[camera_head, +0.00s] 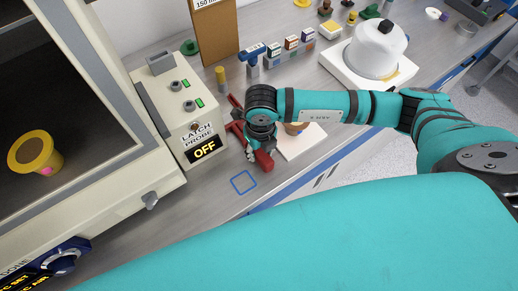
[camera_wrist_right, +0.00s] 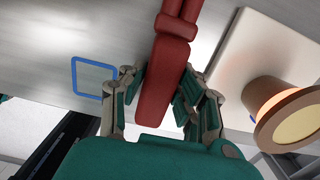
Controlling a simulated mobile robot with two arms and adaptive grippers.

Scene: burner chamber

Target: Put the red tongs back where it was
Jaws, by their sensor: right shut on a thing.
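The red tongs (camera_head: 264,161) are at the bench, between the latch probe box and a white pad in the head view. My right gripper (camera_head: 254,147) is shut on them, and my wrist partly hides them. In the right wrist view the red tongs (camera_wrist_right: 162,82) run up and out of the top of the picture, with the fingers of my right gripper (camera_wrist_right: 160,90) on both sides. I cannot tell whether the tongs touch the bench. My left gripper is not in view.
A blue square outline (camera_head: 243,182) marks the bench near its front edge. A white pad (camera_head: 297,151) with a brown cup (camera_wrist_right: 285,115) lies right of the tongs. The latch probe box (camera_head: 180,115), reading OFF, stands left. Small blocks and a white dome (camera_head: 376,50) stand behind.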

